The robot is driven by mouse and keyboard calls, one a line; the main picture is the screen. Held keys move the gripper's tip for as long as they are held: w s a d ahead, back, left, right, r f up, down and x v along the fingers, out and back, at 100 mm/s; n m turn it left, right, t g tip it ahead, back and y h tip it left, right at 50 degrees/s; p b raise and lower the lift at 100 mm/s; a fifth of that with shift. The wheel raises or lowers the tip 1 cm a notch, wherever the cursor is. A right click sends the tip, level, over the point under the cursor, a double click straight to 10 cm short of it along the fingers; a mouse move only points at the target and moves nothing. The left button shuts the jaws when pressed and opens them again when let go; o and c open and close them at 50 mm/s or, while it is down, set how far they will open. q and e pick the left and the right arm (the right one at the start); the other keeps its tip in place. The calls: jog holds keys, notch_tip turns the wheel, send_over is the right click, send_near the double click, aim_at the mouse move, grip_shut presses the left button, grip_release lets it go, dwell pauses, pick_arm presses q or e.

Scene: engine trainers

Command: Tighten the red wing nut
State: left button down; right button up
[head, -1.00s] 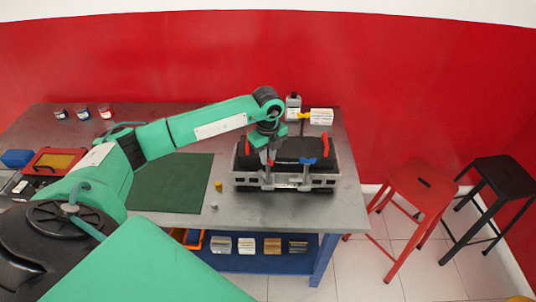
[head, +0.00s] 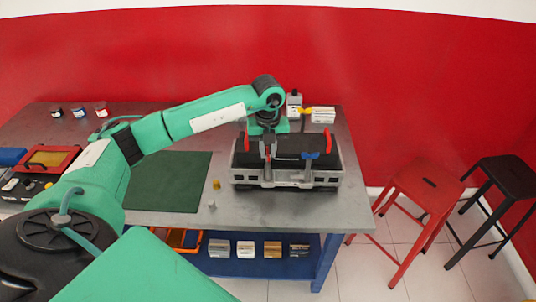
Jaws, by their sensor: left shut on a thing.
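The engine trainer (head: 240,176), a grey box with a black top, stands on the workbench. My left gripper (head: 267,156) points down at the front left of its top, above a grey post. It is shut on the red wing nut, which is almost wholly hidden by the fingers. A blue wing nut (head: 309,155) sits on a second post to the right, clear of the gripper. My right gripper is not in view.
Red upright parts (head: 328,141) stand at the trainer's sides. A bottle (head: 293,104) and white box (head: 322,113) stand behind it. A small yellow part (head: 216,184) and a grey part (head: 212,205) lie left of it. The green mat (head: 170,182) is bare. Two stools stand right.

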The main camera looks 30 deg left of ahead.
pick_arm(q)
jog(key=shift+m+b, duration=0.45)
jog(key=shift+m, duration=0.25)
jog(key=shift+r, duration=0.1)
jog(key=c, duration=1.6)
grip_release()
notch_tip(320, 180, up, 14)
jog(key=b, duration=0.3)
jog(key=shift+d+f, duration=0.1)
jog(key=shift+f, duration=0.1)
